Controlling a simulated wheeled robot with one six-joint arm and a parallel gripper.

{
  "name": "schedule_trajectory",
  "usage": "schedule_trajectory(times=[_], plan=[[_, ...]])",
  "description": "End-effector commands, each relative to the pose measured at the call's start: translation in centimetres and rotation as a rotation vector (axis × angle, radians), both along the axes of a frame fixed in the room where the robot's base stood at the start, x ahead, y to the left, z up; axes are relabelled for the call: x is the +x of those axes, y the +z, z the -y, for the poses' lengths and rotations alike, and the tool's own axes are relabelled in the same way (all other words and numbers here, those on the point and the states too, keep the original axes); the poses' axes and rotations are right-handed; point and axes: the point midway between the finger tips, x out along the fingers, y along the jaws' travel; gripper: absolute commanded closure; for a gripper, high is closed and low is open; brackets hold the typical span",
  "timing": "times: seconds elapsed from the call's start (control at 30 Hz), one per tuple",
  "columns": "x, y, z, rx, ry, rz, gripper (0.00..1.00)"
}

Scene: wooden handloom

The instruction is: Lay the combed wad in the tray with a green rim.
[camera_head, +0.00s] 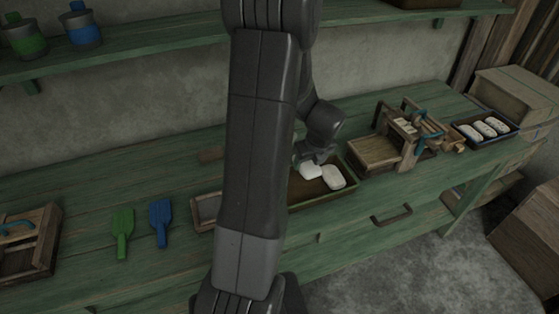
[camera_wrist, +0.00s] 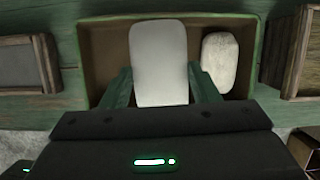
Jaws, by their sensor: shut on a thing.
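My gripper (camera_head: 316,158) is shut on a smooth white wad (camera_wrist: 158,65); its two green fingers sit on either side of the wad in the wrist view (camera_wrist: 160,88). This wad also shows below the gripper in the head view (camera_head: 309,171). The tray with a green rim (camera_wrist: 92,55) lies beneath, and the held wad is over or inside its left-middle part. I cannot tell whether the wad touches the tray floor. A second, creamier, rougher wad (camera_wrist: 219,62) lies in the tray, to the right of the held one and apart from it.
A wooden device (camera_head: 400,140) stands right of the tray, with a dark tray of several white wads (camera_head: 483,128) beyond it. A grey-bottomed box (camera_wrist: 18,62) is close on the left. Green (camera_head: 122,232) and blue (camera_head: 160,222) paddles lie farther left. My arm hides the bench middle.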

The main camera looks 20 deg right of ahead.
Motion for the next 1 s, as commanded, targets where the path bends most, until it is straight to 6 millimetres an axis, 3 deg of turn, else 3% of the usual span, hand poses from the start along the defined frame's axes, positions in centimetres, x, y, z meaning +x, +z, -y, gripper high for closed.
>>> schedule_trajectory(times=[0.1,0.37,0.73,1.0], plan=[[-0.8,0.0,1.4,0.002,-0.056,0.005,0.63],[-1.0,-1.0,1.8,0.003,-0.075,0.006,0.63],[-1.0,-5.6,1.8,0.003,-0.072,0.006,0.63],[-1.0,-7.7,1.8,0.002,-0.072,0.005,0.63]])
